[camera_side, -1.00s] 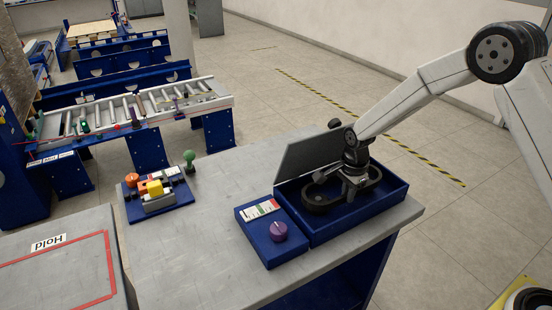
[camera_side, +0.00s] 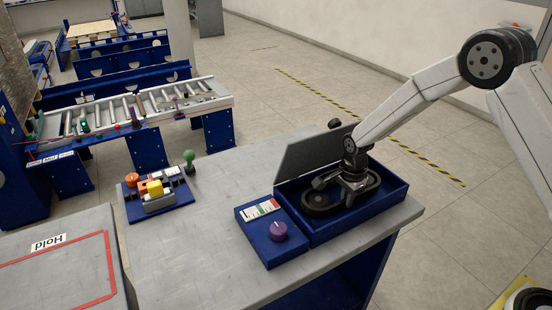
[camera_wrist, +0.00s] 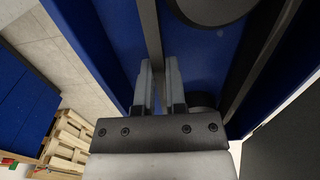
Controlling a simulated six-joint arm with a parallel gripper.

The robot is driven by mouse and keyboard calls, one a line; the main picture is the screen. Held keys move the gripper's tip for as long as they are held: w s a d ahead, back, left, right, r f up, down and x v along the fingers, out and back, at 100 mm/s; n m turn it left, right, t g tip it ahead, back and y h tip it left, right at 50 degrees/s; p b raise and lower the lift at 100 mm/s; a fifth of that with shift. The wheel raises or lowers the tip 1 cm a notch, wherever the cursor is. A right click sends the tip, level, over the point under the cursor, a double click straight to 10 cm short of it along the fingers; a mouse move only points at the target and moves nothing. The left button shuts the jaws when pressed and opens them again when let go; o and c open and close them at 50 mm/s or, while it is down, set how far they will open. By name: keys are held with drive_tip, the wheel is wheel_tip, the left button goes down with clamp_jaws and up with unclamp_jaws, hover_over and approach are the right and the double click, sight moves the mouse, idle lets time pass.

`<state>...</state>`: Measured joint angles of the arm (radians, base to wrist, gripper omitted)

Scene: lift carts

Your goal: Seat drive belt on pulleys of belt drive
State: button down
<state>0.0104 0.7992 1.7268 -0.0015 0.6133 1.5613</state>
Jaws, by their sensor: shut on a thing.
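The belt drive sits in a blue open box (camera_side: 392,207) with a raised grey lid (camera_side: 308,155). The dark belt (camera_side: 372,196) loops around the pulleys inside; the left pulley (camera_side: 316,202) shows in the side view. My gripper (camera_side: 352,184) is down in the box, over the middle of the drive. In the wrist view my gripper (camera_wrist: 160,88) is shut on a strand of the belt (camera_wrist: 151,35), which runs upward from between the fingers. A round dark pulley (camera_wrist: 212,8) is at the top there. I cannot tell whether the belt sits fully in the pulley grooves.
A blue panel with a purple knob (camera_side: 278,231) and gauge (camera_side: 261,209) adjoins the box. A blue tray of coloured parts (camera_side: 157,194) stands at the table's left. The grey tabletop (camera_side: 222,200) between is clear. A roller conveyor (camera_side: 135,110) is behind.

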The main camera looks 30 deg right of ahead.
drive_tip(key=shift+f, duration=0.65)
idle(0.4)
drive_tip(key=c, duration=0.6)
unclamp_jaws()
drive_tip(key=shift+r, duration=0.15)
drive_tip(key=shift+r, duration=3.8)
drive_tip(key=shift+s, duration=0.1)
